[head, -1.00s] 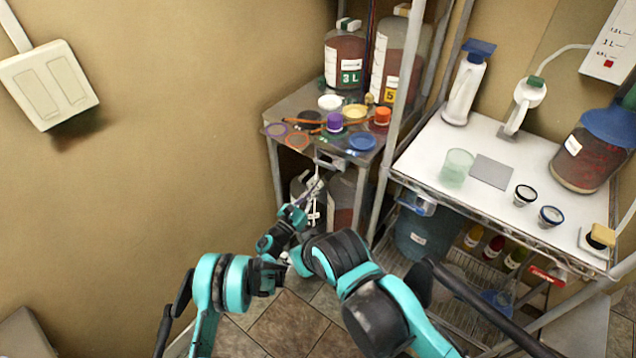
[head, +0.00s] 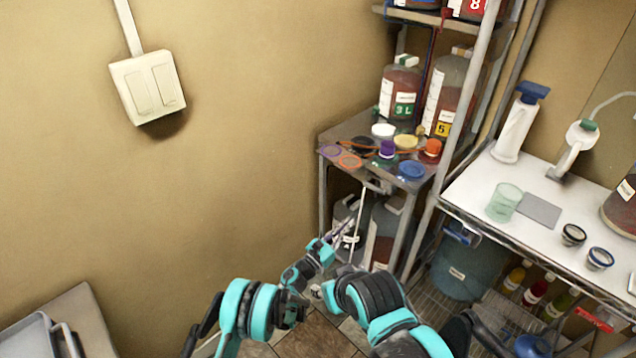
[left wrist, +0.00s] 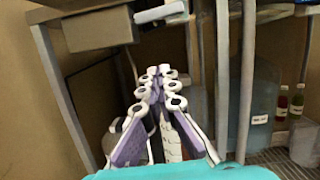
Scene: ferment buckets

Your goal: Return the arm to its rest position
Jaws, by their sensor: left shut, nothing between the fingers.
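My left gripper (head: 347,228) reaches forward in the head view, in front of the small shelf stand and low beside its bottles. In the left wrist view its white and purple fingers (left wrist: 160,88) are shut together with nothing between them. My left arm (head: 255,308) enters from the bottom, bent at teal and black joints. My right arm (head: 375,305) is bent close beside it. My right gripper does not show.
The small stand (head: 338,131) holds lids and caps on top and jugs (head: 387,222) below. A wire rack with a white top (head: 475,185) stands right, with a bucket (head: 465,262) underneath. A grey table (head: 60,312) is lower left. Open floor (head: 315,335) lies below my arms.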

